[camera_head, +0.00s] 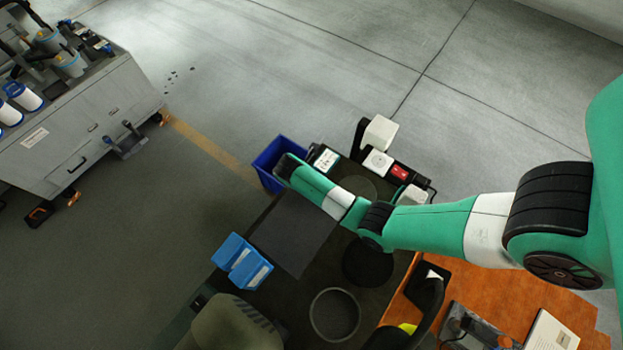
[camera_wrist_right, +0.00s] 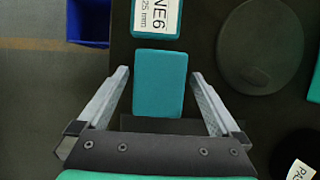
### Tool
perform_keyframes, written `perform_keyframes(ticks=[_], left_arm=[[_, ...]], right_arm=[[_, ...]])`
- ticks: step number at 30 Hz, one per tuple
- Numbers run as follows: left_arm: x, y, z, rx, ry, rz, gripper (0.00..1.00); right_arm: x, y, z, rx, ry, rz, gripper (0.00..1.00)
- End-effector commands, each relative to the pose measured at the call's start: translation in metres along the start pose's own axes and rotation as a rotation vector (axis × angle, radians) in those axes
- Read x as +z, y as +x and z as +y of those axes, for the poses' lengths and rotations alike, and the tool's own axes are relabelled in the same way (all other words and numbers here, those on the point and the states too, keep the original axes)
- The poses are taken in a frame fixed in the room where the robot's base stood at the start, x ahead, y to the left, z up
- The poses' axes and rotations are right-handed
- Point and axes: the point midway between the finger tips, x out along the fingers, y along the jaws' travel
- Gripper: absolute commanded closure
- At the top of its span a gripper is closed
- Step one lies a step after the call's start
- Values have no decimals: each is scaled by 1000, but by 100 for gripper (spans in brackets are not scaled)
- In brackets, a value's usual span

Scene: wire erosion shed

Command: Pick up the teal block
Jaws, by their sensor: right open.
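The teal block (camera_wrist_right: 160,83) lies on the dark table top in the right wrist view. My right gripper (camera_wrist_right: 159,74) is open, with one finger on either side of the block and a visible gap at each side. I cannot tell how far above the table the fingertips are. My left gripper is in neither view.
A teal labelled box (camera_wrist_right: 149,32) stands just beyond the block. A blue bin (camera_head: 266,171) is beside the table. A round dark disc (camera_wrist_right: 262,45) lies right of the block. Blue boxes (camera_head: 240,261) and a dark ring (camera_head: 313,314) are elsewhere on the table.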

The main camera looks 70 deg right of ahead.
Motion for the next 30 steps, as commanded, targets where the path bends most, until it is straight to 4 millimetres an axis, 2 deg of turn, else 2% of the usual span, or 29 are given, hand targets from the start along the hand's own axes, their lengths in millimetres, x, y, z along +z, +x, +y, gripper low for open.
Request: perform_keyframes(ticks=[2, 3, 17, 26, 30], left_arm=[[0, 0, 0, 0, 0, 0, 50], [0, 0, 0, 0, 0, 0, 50], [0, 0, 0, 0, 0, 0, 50], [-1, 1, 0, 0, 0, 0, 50], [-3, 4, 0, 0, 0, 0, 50]], right_arm=[[0, -1, 0, 0, 0, 0, 0], [0, -1, 0, 0, 0, 0, 4], [0, -1, 0, 0, 0, -1, 86], [2, -4, 1, 2, 0, -1, 86], [7, -17, 1, 4, 1, -1, 86]])
